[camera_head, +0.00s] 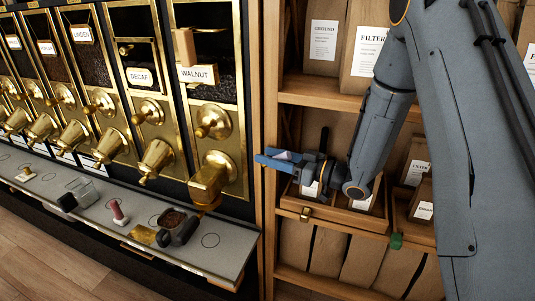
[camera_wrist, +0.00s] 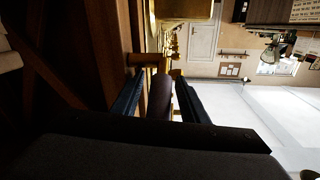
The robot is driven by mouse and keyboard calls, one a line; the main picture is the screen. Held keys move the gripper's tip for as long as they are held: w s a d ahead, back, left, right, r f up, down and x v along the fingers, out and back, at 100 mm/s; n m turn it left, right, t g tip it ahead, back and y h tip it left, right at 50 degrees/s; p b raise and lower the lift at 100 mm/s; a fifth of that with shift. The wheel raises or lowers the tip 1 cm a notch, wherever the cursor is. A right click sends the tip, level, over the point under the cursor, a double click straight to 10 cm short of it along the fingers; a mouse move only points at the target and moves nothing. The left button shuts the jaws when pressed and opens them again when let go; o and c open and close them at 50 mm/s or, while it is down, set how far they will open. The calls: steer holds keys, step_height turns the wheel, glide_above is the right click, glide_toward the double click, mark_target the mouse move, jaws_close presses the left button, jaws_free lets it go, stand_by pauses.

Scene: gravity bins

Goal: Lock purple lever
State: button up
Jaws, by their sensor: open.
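My gripper (camera_head: 268,158) is held out sideways in front of the wooden post between the dispensers and the shelves, its blue fingers pointing left. In the wrist view my gripper (camera_wrist: 157,82) has its two dark fingers apart. A dark, rounded handle (camera_wrist: 160,96) shows between the fingers, with a brass fitting (camera_wrist: 150,58) beyond it. It may be the lever, but it is too dark to tell its colour or whether the fingers touch it. No plainly purple lever shows in the head view.
Brass dispensers, including one labelled walnut (camera_head: 198,75), stand at left above a grey ledge (camera_head: 225,246). Shelves with paper bags (camera_head: 323,45) and a wooden drawer (camera_head: 345,216) are around my arm.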

steer(key=shift+w+a, duration=0.2)
steer(key=shift+a, duration=0.25)
